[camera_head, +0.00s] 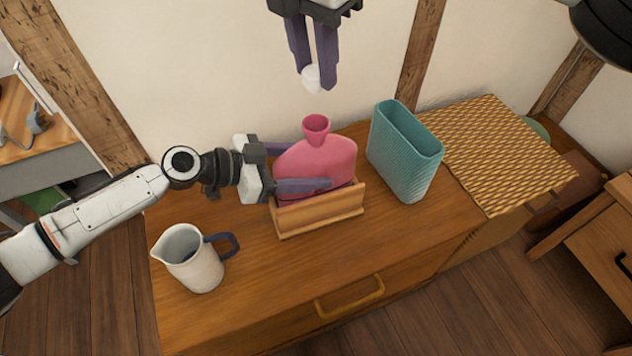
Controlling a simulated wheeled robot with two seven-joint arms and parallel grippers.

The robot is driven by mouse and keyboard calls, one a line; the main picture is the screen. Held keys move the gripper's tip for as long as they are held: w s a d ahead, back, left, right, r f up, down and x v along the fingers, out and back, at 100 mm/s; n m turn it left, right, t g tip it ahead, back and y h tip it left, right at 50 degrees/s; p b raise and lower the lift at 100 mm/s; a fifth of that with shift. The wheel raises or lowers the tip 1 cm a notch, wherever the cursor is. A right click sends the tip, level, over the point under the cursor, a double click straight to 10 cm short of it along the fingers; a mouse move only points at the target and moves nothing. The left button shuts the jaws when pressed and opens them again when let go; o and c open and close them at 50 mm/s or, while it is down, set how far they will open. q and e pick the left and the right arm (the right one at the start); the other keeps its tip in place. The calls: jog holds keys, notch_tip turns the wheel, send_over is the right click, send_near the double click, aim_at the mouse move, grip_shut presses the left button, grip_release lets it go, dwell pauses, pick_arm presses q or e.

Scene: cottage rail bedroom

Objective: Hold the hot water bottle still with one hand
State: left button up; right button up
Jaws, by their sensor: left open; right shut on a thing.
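The pink hot water bottle (318,156) stands upright in a wooden holder (322,213) on the dresser. Its funnel-shaped neck (316,127) points up and looks open. My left gripper (300,167) comes in from the left, with one finger in front of the bottle and the other at its back left. It is open around the bottle; whether either finger touches it I cannot tell. My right gripper (313,76) is above the bottle, pointing down, shut on a small white rounded thing (312,77), probably a stopper. The bottle's lower part is hidden by the holder.
A white jug (194,262) with a dark blue handle stands at the dresser's front left, below my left arm. A teal ribbed container (404,152) stands right of the holder. A patterned woven mat (499,150) covers the right end. The dresser top (285,285) is clear in front.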

aim_at(314, 91)
pick_arm(q)
grip_shut()
pick_arm(e)
jog(key=shift+w+f, duration=0.1)
jog(key=shift+f, duration=2.4)
jog(key=shift+f, duration=0.1)
jog(key=shift+f, duration=0.8)
jog(key=shift+f, duration=0.55)
